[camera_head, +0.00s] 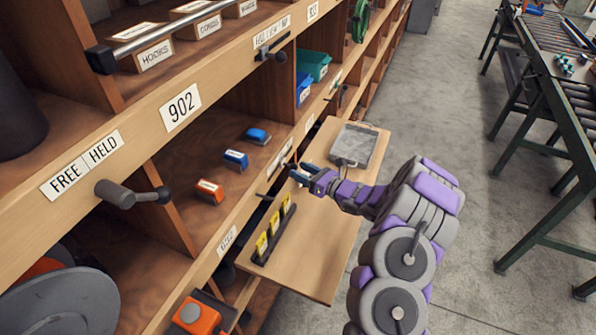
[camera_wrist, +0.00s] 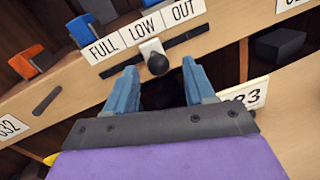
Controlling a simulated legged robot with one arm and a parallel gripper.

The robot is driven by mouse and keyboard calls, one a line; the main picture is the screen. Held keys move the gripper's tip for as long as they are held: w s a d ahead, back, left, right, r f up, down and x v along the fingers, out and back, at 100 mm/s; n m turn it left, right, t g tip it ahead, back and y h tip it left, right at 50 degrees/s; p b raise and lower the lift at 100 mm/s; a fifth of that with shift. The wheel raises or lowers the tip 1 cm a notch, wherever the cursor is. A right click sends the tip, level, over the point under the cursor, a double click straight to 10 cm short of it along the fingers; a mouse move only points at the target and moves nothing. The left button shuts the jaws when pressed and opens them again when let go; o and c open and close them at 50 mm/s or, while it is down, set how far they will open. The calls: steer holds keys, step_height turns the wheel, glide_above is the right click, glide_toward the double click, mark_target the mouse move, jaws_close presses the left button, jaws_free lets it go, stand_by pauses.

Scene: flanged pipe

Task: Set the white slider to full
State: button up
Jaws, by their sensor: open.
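The white slider (camera_wrist: 150,46) with its dark round knob (camera_wrist: 158,64) sits in a dark slot on the wooden shelf edge in the wrist view. It stands below the LOW label (camera_wrist: 143,29), with the FULL label (camera_wrist: 104,48) to the left and the OUT label (camera_wrist: 183,10) to the right. My gripper (camera_wrist: 160,68) is open, its blue fingers on either side of the knob's line. I cannot tell whether they touch it. In the head view my gripper (camera_head: 298,172) is at the shelf front; I cannot make out the slider there.
A wooden fold-out board (camera_head: 320,235) lies below my gripper, holding a grey tray (camera_head: 356,146) and a black rack with yellow-labelled pieces (camera_head: 272,229). Red and blue items (camera_head: 236,158) sit on the shelf. A FREE/HELD lever (camera_head: 130,193) juts out at left.

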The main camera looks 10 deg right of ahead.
steer(key=shift+x, duration=0.85)
jaws_close()
